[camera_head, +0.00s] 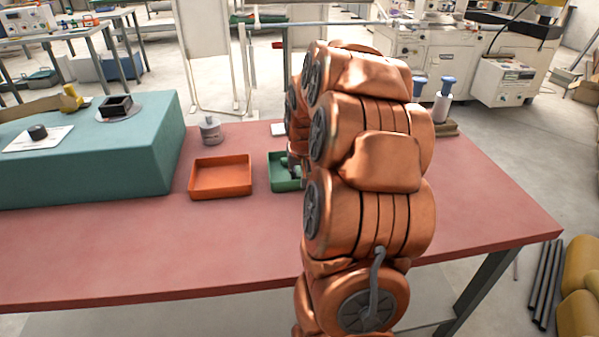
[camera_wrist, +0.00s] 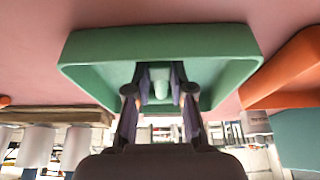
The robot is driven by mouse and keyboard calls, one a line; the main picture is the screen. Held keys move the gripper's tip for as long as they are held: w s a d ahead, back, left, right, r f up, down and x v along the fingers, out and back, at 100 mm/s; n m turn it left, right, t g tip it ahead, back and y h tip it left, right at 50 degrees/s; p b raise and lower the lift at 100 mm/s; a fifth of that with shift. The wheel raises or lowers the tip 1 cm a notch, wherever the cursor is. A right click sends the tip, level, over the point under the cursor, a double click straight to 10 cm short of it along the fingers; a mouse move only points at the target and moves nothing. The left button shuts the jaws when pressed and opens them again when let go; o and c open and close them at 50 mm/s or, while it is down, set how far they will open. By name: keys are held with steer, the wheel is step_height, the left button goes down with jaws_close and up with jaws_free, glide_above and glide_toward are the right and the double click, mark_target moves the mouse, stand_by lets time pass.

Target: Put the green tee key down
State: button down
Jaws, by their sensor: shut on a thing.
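My gripper (camera_wrist: 162,88) is shut on the green tee key (camera_wrist: 160,84), a small pale green piece between its fingers in the wrist view. The fingers point into a green tray (camera_wrist: 95,45), and the key shows against the inside of that tray. I cannot tell whether the key touches the tray floor. In the head view the green tray (camera_head: 283,186) stands on the red table, with its right side hidden by my arm.
An orange tray (camera_head: 221,178) stands left of the green tray and shows in the wrist view (camera_wrist: 290,72). A grey round weight (camera_head: 211,132) stands behind it. A teal block (camera_head: 85,150) fills the table's left. Bottles (camera_head: 443,100) stand behind my arm. The front table is clear.

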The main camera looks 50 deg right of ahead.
steer(key=shift+f, duration=0.15)
steer(key=shift+f, duration=0.2)
steer(key=c, duration=1)
jaws_free()
steer(key=shift+r, duration=0.1)
